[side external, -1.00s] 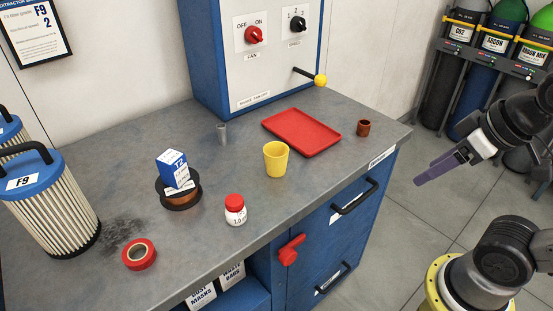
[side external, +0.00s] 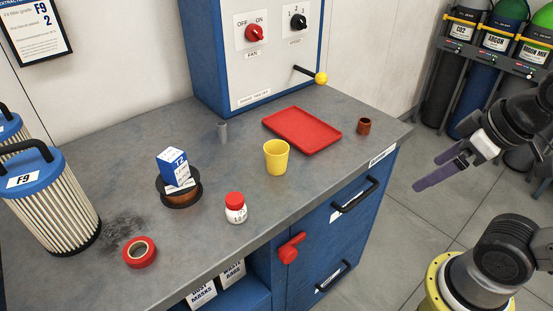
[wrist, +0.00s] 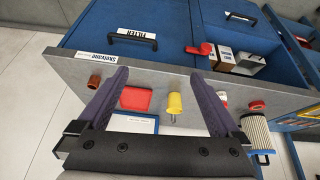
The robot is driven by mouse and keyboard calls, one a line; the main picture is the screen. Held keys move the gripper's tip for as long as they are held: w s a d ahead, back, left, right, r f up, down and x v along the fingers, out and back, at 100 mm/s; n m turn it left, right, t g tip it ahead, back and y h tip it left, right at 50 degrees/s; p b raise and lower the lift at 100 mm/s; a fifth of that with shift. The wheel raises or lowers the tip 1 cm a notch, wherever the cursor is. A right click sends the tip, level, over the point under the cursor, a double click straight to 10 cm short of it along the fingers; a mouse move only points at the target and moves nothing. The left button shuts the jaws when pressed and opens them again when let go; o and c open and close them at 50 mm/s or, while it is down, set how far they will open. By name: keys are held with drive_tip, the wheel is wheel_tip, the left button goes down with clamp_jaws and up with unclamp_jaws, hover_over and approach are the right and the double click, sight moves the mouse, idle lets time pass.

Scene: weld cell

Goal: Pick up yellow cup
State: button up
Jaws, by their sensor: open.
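The yellow cup (side external: 276,158) stands upright on the grey bench, beside the front left edge of the red tray (side external: 302,131). In the wrist view the yellow cup (wrist: 175,103) shows between my fingers, far beyond them, with the red tray (wrist: 136,100) to its left. My gripper (side external: 432,172) is in the air at the right, off the bench's right end and well apart from the cup. Its purple fingers are open and empty, and both show in the wrist view (wrist: 158,85).
A yellow-knobbed lever (side external: 320,78) juts from the cabinet behind.

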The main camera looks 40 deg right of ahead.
drive_tip(key=w+a+r+n+g, duration=0.2)
drive_tip(key=w+r+n, duration=0.8)
drive_tip(key=w+r, duration=0.25)
drive_tip(key=n+g, duration=0.3)
drive_tip(key=n, duration=0.2)
hover_over(276, 148)
drive_tip(key=s+a, duration=0.2)
wheel_tip(276, 148, down, 17)
drive_tip(key=shift+d+f, duration=0.15)
drive_tip(key=shift+f, duration=1.3)
drive_tip(key=shift+d+f, duration=0.1)
drive_tip(key=shift+f, duration=1.3)
drive_tip(key=shift+c, duration=0.3)
drive_tip(key=c, duration=1.2)
